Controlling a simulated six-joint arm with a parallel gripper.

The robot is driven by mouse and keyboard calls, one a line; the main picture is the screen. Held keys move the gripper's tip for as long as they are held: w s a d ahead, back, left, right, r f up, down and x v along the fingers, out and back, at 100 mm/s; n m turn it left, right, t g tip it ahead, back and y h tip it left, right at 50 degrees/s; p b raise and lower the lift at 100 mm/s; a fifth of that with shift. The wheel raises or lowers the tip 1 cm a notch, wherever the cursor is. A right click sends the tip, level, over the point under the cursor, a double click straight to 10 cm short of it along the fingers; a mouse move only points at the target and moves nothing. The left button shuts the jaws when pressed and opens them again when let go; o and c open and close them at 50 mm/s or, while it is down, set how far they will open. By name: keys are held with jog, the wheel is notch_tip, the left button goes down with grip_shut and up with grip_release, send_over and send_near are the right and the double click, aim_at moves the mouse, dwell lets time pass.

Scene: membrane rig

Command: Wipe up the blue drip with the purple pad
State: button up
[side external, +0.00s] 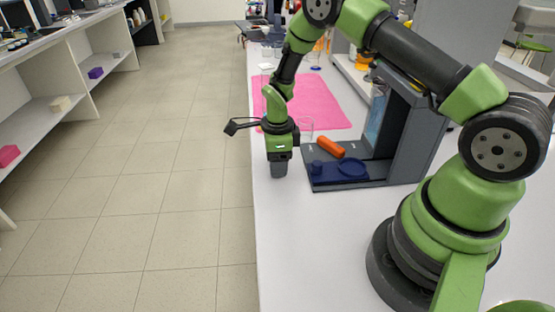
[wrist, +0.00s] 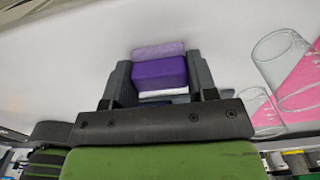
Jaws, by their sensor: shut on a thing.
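The purple pad (wrist: 158,72) sits between the two fingers of my gripper (wrist: 158,66) in the wrist view, and my gripper is shut on it. A paler purple strip shows along the pad's far side; I cannot tell if it is part of the pad. In the side view my gripper (side external: 279,172) points down over the white bench near its left edge, left of the rig. The pad cannot be made out there. I cannot pick out the blue drip in either view. A dark blue patch shows between the fingers below the pad, but I cannot tell what it is.
The grey rig (side external: 402,145) stands right of my gripper, with a navy plate (side external: 330,180) and an orange cylinder (side external: 330,146) at its base. Clear glassware (wrist: 278,60) stands by the pink mat (side external: 325,105). The white bench (side external: 300,240) is clear in front.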

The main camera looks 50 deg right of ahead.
jog(key=shift+w+d, duration=0.9)
jog(key=shift+r, duration=0.2)
notch_tip(320, 180, up, 8)
jog(key=shift+f, duration=0.1)
